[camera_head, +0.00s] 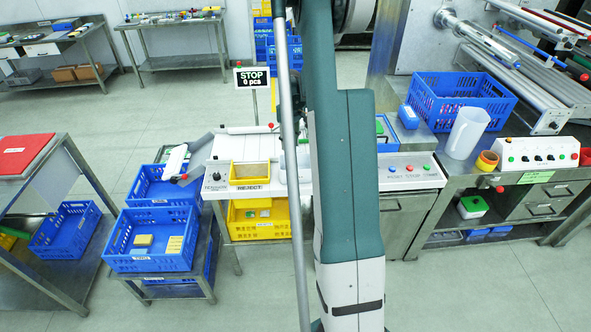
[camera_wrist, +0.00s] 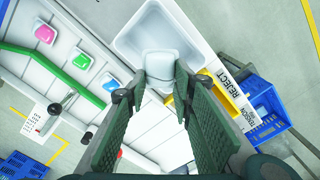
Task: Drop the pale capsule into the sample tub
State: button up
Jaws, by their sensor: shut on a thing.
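In the wrist view, my gripper (camera_wrist: 160,80) is closed on a pale, whitish capsule (camera_wrist: 160,64), which shows between and just beyond the fingertips. Behind the capsule is a white, open tub (camera_wrist: 130,42) with rounded corners, which I take for the sample tub. The capsule overlaps the tub's near part in this view. I cannot tell the height between them. In the head view my own arm hides the gripper, the capsule and most of the place around them.
A yellow box labelled REJECT (camera_head: 250,182) is on the white bench left of my arm; its label also shows in the wrist view (camera_wrist: 232,84). A green bar (camera_wrist: 65,72) runs beside pink, green and blue squares. A clear jug (camera_head: 466,134) and blue crate (camera_head: 460,98) stand at right.

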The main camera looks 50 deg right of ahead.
jog(key=shift+s+d+r, duration=0.3)
jog(key=shift+s+d, duration=0.2)
jog(key=shift+d, duration=0.35)
jog(key=shift+f, duration=0.2)
jog(key=shift+f+b, duration=0.8)
jog(key=shift+f, duration=2)
jog(key=o, duration=0.8)
jog(key=shift+r, duration=0.1)
jog(key=shift+r, duration=5.9)
